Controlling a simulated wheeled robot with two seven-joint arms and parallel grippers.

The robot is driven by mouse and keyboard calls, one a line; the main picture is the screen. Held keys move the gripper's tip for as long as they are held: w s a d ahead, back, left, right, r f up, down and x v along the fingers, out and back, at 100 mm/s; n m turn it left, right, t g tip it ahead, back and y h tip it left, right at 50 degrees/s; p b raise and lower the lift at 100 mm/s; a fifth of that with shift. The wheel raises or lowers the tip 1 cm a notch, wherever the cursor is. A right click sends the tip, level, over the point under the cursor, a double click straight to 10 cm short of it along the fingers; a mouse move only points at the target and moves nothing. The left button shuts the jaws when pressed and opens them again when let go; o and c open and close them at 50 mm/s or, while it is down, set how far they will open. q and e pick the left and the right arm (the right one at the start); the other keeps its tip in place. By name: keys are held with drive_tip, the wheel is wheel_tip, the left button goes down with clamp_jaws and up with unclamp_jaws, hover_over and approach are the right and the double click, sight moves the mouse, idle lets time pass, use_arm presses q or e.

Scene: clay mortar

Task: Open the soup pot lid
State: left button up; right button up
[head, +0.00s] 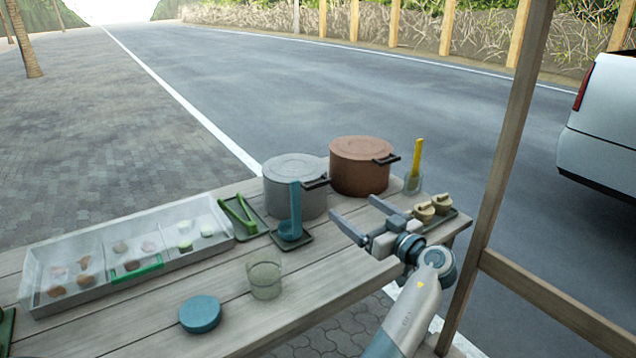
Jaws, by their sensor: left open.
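Two lidded pots stand at the back edge of the wooden table: a grey pot (294,190) and, to its right, a reddish-brown pot (360,168). Both have flat lids on and a dark handle at the right side; I cannot tell which one is the soup pot. My left gripper (352,206) is open and empty in front of the brown pot and to the right of the grey one, with its fingers pointing toward the pots. It is apart from both lids. My right gripper is not in view.
A divided food tray (128,255), a clear cup (265,281) and a blue round lid (200,314) lie nearer. A wooden post (498,170) rises at the right.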

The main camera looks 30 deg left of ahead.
use_arm(q)
drive_tip(key=shift+a, duration=0.1)
drive_tip(key=p, duration=0.3)
approach(320, 183)
drive_tip(key=x, duration=0.5)
drive_tip(key=shift+p+x, duration=0.3)
drive_tip(key=shift+x, duration=2.45)
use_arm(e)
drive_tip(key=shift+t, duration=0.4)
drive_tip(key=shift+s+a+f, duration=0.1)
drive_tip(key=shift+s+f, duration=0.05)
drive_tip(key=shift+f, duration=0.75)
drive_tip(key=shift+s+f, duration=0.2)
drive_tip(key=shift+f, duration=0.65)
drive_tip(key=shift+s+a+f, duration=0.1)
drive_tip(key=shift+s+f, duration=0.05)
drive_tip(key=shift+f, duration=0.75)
use_arm(q)
drive_tip(key=shift+c, duration=0.3)
